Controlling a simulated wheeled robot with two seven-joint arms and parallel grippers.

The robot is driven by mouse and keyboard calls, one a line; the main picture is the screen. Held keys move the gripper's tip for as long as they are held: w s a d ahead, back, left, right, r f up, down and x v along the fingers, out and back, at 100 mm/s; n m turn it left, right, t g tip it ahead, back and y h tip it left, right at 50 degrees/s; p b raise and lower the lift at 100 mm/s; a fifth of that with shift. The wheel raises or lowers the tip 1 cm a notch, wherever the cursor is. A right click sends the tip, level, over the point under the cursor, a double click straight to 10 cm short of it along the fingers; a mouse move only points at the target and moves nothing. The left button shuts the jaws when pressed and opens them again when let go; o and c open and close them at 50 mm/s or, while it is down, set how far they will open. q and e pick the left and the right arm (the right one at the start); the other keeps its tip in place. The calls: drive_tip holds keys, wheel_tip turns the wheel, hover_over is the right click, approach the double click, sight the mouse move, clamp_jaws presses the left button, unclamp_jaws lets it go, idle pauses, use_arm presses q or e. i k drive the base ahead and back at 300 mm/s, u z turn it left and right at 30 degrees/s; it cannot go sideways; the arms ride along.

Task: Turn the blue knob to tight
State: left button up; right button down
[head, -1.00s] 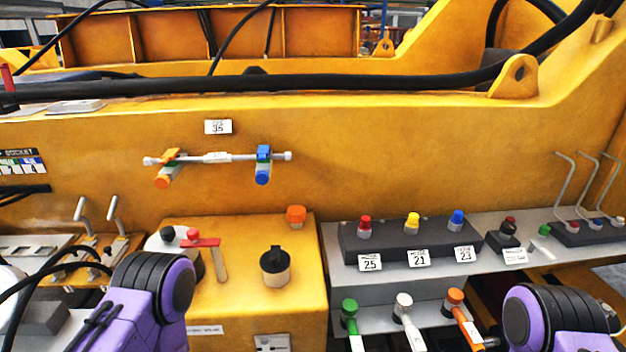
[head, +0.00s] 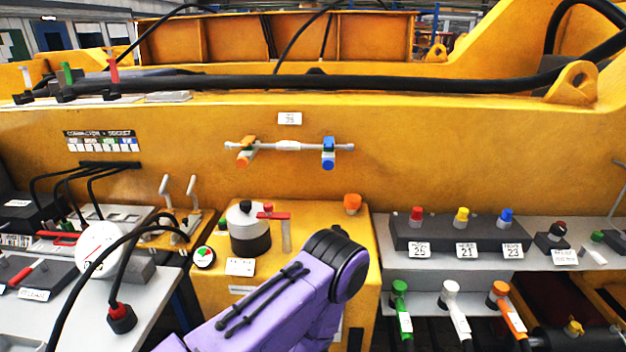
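Two blue-topped controls show, and I cannot tell which one the task means. One is a blue knob (head: 506,216) at the right end of a dark box, behind a card reading 23. The other is a blue valve handle (head: 328,150) at the right end of a grey pipe on the yellow wall. No marking for tight is readable on either. My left arm's purple links rise from the bottom and end in a black joint at the middle, apart from both. Neither gripper is in view.
The dark box (head: 440,237) also carries a red knob (head: 416,216) and a yellow knob (head: 461,216). Green, white and orange handles stick out below it. Cables hang at the left.

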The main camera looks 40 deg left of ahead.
sight(327, 163)
drive_tip(key=z, duration=0.05)
drive_tip(key=k, duration=0.25)
drive_tip(key=u, duration=0.85)
